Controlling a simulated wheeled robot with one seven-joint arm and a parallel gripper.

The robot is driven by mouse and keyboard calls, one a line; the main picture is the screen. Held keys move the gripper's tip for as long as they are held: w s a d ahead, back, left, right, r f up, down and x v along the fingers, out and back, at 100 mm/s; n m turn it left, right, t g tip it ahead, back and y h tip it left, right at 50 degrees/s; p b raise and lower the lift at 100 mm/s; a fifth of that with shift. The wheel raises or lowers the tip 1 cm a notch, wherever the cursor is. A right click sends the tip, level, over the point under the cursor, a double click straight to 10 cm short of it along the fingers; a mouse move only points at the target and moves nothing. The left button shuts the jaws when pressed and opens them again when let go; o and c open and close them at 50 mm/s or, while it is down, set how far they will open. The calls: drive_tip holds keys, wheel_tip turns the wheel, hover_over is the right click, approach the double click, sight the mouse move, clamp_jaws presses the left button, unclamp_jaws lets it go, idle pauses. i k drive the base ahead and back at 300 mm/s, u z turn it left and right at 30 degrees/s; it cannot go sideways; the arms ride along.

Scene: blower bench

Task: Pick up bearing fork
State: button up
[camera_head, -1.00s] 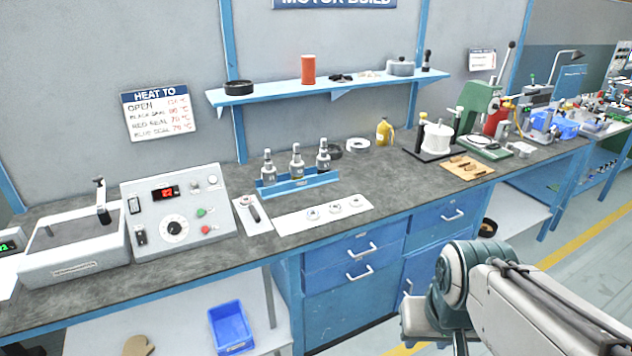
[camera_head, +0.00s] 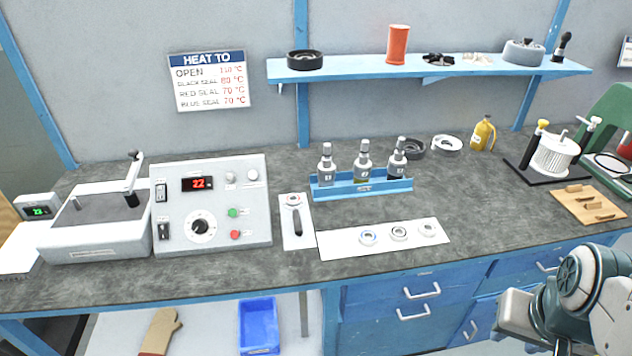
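A tool with a dark handle (camera_head: 297,222) and a ring-like pale end lies on a small white mat (camera_head: 290,241), right of the control box; I take it to be the bearing fork. It is small, and its end shape is hard to make out. My arm shows at the lower right, well away from the tool, in front of the drawers. My gripper's fingers are not in view.
A white strip (camera_head: 340,246) with 3 bearings lies to the right of the tool. A blue rack (camera_head: 365,188) with 3 bottles stands behind. The control box (camera_head: 212,205) is at left. Grey worktop (camera_head: 460,195) is clear right of the rack.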

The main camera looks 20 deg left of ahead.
sight(298, 223)
drive_tip(key=u, duration=0.8)
drive_tip(key=i, duration=0.9)
drive_tip(key=u, duration=0.95)
